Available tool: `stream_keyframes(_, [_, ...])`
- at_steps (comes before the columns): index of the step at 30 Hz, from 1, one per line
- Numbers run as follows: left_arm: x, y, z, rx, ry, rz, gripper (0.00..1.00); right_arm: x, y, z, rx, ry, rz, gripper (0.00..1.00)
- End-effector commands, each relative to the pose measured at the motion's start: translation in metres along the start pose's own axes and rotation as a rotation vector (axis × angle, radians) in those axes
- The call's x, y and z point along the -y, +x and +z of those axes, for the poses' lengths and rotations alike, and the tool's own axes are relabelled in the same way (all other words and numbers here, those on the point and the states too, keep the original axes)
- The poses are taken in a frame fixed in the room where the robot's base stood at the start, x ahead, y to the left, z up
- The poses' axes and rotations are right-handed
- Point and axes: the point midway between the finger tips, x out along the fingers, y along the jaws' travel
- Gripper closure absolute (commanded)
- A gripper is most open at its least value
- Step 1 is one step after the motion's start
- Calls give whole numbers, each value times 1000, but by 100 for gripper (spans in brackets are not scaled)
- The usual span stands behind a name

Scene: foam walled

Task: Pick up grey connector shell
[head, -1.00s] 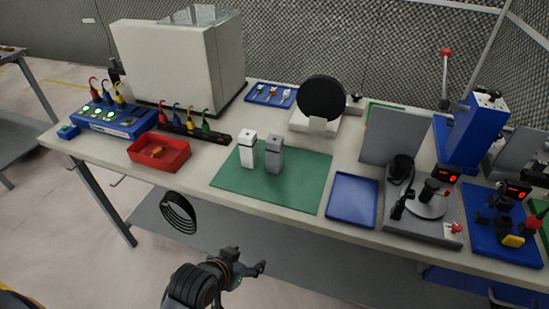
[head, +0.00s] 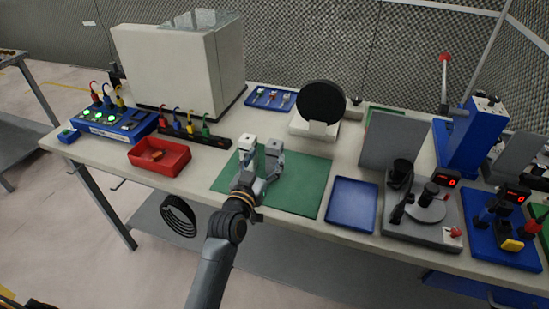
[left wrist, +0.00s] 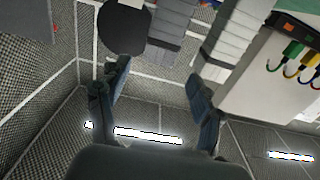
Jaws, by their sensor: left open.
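The grey connector shell (head: 275,147) stands upright on the green mat (head: 305,190), and a similar white shell (head: 247,142) stands just left of it. My left gripper (head: 259,170) is open and empty in front of the two shells, hiding their lower parts. In the left wrist view, which is turned over, the grey shell (left wrist: 176,24) shows beyond and between the open fingers (left wrist: 160,72). The white shell (left wrist: 228,38) is to its right there, beyond the right-hand finger. I cannot tell whether a finger touches a shell. My right gripper is not in view.
A red bin (head: 180,167) stands left of the mat and an empty blue tray (head: 352,204) right of it. A black disc on a white stand (head: 314,129) is behind. A grey test device (head: 421,236) stands at the right. The mat's right part is clear.

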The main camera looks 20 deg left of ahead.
Motion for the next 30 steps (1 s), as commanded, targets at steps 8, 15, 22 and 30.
stream_keyframes(8, [-1, 23, -1, 0, -1, 0, 34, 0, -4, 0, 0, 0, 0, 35])
stream_keyframes(15, [-3, 56, 0, 1, -1, 1, 34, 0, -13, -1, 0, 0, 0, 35])
stream_keyframes(22, [-3, 70, 2, 2, 1, 0, 34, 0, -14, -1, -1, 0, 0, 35])
stream_keyframes(30, [-3, 70, 2, 2, 0, 0, 54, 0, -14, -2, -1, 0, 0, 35])
